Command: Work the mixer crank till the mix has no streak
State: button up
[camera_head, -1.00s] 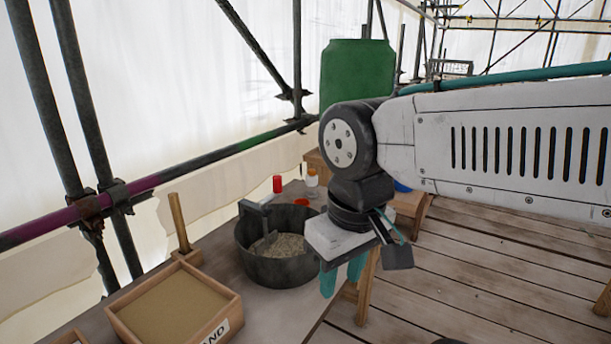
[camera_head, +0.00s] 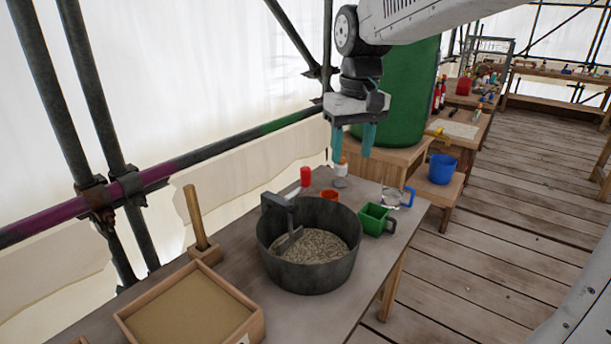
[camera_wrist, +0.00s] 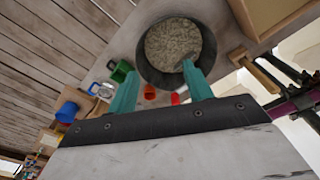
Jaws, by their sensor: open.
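The mixer is a dark round tub (camera_head: 308,278) on the bench, with a grey speckled mix (camera_head: 315,247) inside. A dark grey crank (camera_head: 280,214) rises at the tub's left rim, with a paddle reaching down into the mix. In the wrist view the tub (camera_wrist: 150,72) and mix (camera_wrist: 172,42) lie beyond the fingers, and the crank is mostly hidden. My gripper (camera_head: 353,143) is open and empty, its teal fingers pointing down, above and behind the tub, apart from it. The fingers also show in the wrist view (camera_wrist: 160,88). Streaks in the mix cannot be told.
A sand box (camera_head: 190,310) and an upright wooden handle (camera_head: 196,218) stand left of the tub. Behind and right are a red cylinder (camera_head: 305,176), an orange cup (camera_head: 329,196), a green container (camera_head: 375,219) and a clear jug (camera_head: 393,197). A green barrel (camera_head: 408,100) stands behind.

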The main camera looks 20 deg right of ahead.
jog(key=w+f, duration=0.3)
jog(key=w, duration=0.7)
jog(key=n, duration=0.1)
send_over(305, 167)
jog(key=shift+g, duration=0.3)
notch_tip(305, 167, down, 8)
jog(key=shift+s+f, duration=0.1)
notch_tip(305, 167, down, 7)
jog(key=shift+r, duration=0.15)
jog(key=shift+f, duration=0.5)
grip_shut()
